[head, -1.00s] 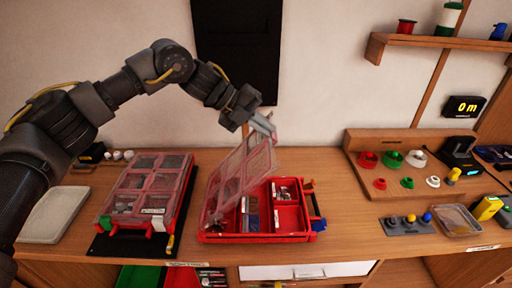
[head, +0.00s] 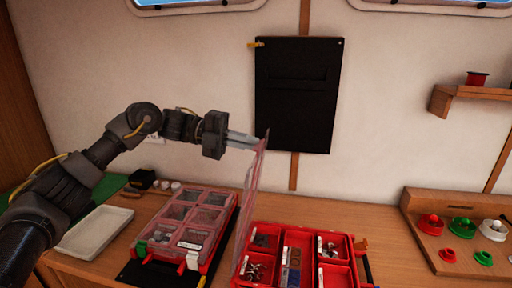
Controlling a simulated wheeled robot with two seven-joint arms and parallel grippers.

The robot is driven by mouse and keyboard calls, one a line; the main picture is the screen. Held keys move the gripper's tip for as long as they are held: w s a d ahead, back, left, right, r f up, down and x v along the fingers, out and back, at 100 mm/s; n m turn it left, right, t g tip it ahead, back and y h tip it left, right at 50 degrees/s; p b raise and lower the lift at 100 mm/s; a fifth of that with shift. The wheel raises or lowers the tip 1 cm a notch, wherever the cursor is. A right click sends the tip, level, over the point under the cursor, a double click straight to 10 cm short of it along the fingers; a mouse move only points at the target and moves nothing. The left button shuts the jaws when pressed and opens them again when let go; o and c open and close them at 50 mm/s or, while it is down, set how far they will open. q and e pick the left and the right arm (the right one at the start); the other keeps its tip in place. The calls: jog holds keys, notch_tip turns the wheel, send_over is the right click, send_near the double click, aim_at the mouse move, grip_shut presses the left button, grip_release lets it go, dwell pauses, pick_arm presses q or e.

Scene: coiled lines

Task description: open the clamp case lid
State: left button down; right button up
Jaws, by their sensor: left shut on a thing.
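The open red case (head: 298,239) stands on the bench at the lower middle, with small metal parts in its compartments. I take it as the clamp case, though no name on it is readable. Its clear, red-edged lid (head: 249,205) stands nearly upright along the case's left side and shows almost edge-on. My left gripper (head: 256,141) is shut on the lid's top edge, reaching in from the left. The case's front is cut off by the picture's bottom edge. My right gripper is not in view.
A second red case (head: 188,223), its clear lid shut, lies on a black mat just left of the raised lid. A pale tray (head: 95,231) lies farther left. A black panel (head: 298,95) hangs on the wall behind. A wooden rack (head: 425,234) with coloured spools stands at right.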

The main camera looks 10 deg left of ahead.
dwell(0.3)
pick_arm(q)
jog(key=c, duration=1.6)
grip_release()
jog(key=a+r+b, duration=0.1)
jog(key=a+b, duration=0.1)
jog(key=a, duration=0.8)
jog(key=shift+a+r, duration=0.3)
jog(key=shift+a, duration=0.05)
jog(key=shift+d, duration=0.1)
